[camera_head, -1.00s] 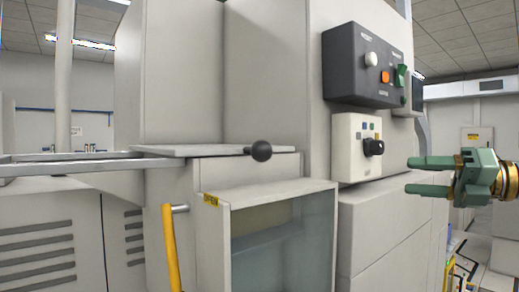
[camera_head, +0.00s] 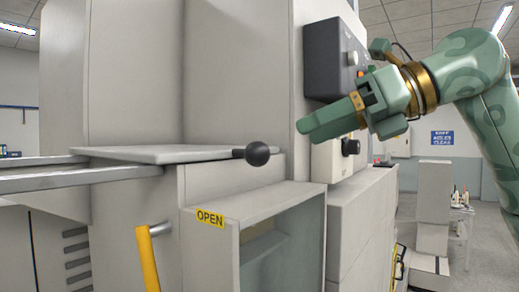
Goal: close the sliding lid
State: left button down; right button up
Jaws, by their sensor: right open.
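The sliding lid (camera_head: 160,153) is a flat light-grey plate on two metal rails (camera_head: 80,179) that run out to the left. A black ball knob (camera_head: 257,153) sticks out at its right end. Below and right of it is a grey box with a yellow OPEN label (camera_head: 210,218) and a dark opening. My green right gripper (camera_head: 312,124) comes in from the right and points left, above and right of the knob in the picture, apart from it. It is open and empty; its fingers overlap from this side. My left gripper is out of view.
A dark control box (camera_head: 330,62) is on the machine behind my right gripper. A smaller grey switch box (camera_head: 335,160) with a black knob sits below, partly covered by the gripper. A yellow handle (camera_head: 148,258) stands at the lower left. Open floor shows at the right.

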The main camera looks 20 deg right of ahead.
aim_at(267, 146)
jog(key=x, duration=0.5)
jog(key=p+x, duration=0.1)
jog(key=x, duration=0.1)
jog(key=shift+w+a+r, duration=0.15)
jog(key=shift+w+a, duration=0.05)
jog(key=shift+a, duration=0.2)
jog(key=shift+p+x, duration=0.4)
jog(key=shift+x, duration=0.55)
jog(key=shift+w+a+f, duration=0.25)
jog(key=shift+a+f, duration=0.05)
jog(key=shift+f, duration=0.05)
jog(key=shift+s+d, duration=0.1)
jog(key=shift+d, duration=0.05)
grip_shut()
jog(key=shift+w+d+r+p, duration=0.2)
jog(key=shift+w+d+p, duration=0.4)
jog(key=shift+w+d, duration=0.55)
jog(key=shift+d, duration=0.3)
jog(key=shift+a, duration=0.1)
